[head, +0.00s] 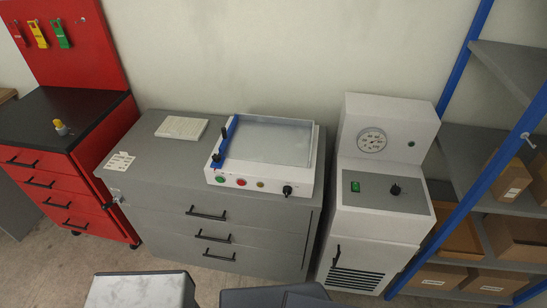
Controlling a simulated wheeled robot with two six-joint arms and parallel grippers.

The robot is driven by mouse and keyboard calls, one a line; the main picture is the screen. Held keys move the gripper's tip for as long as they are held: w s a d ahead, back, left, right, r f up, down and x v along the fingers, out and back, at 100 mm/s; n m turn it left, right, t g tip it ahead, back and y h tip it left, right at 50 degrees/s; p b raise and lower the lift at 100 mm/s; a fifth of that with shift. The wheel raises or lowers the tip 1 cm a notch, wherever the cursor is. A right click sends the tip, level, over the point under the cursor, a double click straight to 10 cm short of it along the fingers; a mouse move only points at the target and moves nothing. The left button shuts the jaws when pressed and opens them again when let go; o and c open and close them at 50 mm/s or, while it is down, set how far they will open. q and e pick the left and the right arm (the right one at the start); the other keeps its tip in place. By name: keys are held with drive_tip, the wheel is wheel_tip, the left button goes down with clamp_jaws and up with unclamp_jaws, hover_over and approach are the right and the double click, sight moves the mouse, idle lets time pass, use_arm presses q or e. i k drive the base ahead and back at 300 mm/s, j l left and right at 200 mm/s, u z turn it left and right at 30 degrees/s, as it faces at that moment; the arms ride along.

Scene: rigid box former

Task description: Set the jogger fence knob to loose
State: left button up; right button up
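The jogger (306,180) is a white box with a pale recessed top, standing on a grey drawer cabinet in the middle of the head view. A blue fence (229,138) runs along its left edge. Two small black knobs stand on the fence, one farther back (224,131) and one nearer (216,157). A black rotary knob (287,190) is on the front panel at right, beside green, red and amber buttons. I cannot tell which knob is the fence knob, nor read any loose or tight marking. Neither of my grippers is in view.
A white machine (378,226) with a gauge, green switch and black knob stands right of the grey cabinet (150,185). A blue-framed shelf (440,160) with cardboard boxes is at far right. A red tool cabinet (60,165) is at left. A white pad (182,128) lies left of the jogger.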

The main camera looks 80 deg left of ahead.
sight(217, 158)
drive_tip(key=u, duration=3.45)
